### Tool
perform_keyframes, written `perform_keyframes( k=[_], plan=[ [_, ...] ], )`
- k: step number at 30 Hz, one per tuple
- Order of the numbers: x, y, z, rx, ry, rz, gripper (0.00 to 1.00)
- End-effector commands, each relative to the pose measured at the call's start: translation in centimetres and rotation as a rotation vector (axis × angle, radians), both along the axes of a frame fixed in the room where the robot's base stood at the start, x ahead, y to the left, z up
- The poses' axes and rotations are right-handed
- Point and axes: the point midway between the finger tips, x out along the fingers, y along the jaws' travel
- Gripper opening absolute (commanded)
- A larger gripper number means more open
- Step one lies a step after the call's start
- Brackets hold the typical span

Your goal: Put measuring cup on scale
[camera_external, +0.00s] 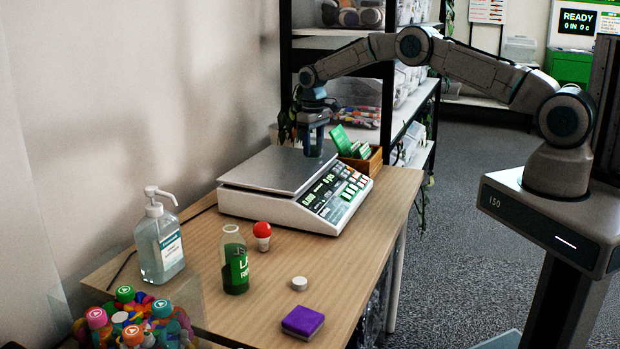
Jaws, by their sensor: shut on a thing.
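The scale (281,172) stands on the wooden table, with a bare flat metal plate on top and a keypad and lit green display at its front right. My gripper (313,140) is above the back right part of the scale, pointing down. It is shut on a small dark thing, taken to be the measuring cup; its shape is hard to make out against the fingers. I cannot tell how large the gap is between it and the plate. No other measuring cup shows on the table.
A wooden box of green cards (360,158) stands close to the right of my gripper. A sanitizer bottle (160,243), a green-labelled bottle (235,265), a red-topped bulb (262,236), a white disc (299,283) and a purple sponge (302,321) stand in front. A shelf (405,115) is behind.

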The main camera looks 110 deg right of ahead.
Motion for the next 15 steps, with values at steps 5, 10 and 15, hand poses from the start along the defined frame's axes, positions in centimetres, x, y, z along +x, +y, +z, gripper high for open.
perform_keyframes(
  k=[5,10,15],
  plan=[
    [0.0,0.01,-0.47,0.0,0.0,0.0,0.29],
    [0.0,0.01,-0.29,0.0,0.0,0.0,0.75],
    [-0.01,0.01,-0.27,0.0,0.0,0.0,0.75]
  ],
)
